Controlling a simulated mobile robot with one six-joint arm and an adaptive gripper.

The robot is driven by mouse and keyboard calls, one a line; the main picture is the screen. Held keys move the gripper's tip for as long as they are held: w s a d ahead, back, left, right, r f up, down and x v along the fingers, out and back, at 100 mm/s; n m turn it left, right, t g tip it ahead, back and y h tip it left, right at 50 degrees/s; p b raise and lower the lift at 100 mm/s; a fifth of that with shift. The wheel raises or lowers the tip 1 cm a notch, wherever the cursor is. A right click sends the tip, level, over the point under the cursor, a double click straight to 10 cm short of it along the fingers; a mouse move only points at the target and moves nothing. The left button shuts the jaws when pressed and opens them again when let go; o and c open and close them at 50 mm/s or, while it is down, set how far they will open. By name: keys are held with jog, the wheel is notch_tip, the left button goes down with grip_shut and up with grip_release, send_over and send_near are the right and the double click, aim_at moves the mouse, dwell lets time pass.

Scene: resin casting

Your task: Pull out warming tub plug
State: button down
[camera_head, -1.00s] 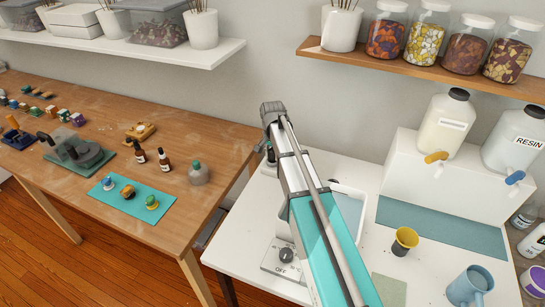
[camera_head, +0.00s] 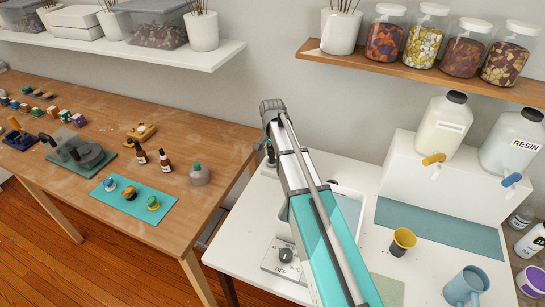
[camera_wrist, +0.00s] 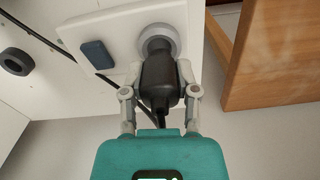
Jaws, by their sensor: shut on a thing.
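A black plug (camera_wrist: 160,80) with a cable shows in the wrist view, its front end at the round grey socket (camera_wrist: 171,38) on a white plate. It looks in line with the socket; I cannot tell how deep it sits. My gripper (camera_wrist: 160,88) is shut on the plug body, one finger on each side. The white warming tub (camera_head: 352,192) stands on the white table, partly behind my arm. Its dial panel (camera_head: 271,263) is marked OFF.
A dark blue switch (camera_wrist: 97,54) sits left of the socket. A black cable runs past the plate.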

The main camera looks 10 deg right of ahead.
jog(key=shift+r+p, duration=1.25)
jog(key=shift+r, duration=0.1)
jog(key=shift+d, duration=0.1)
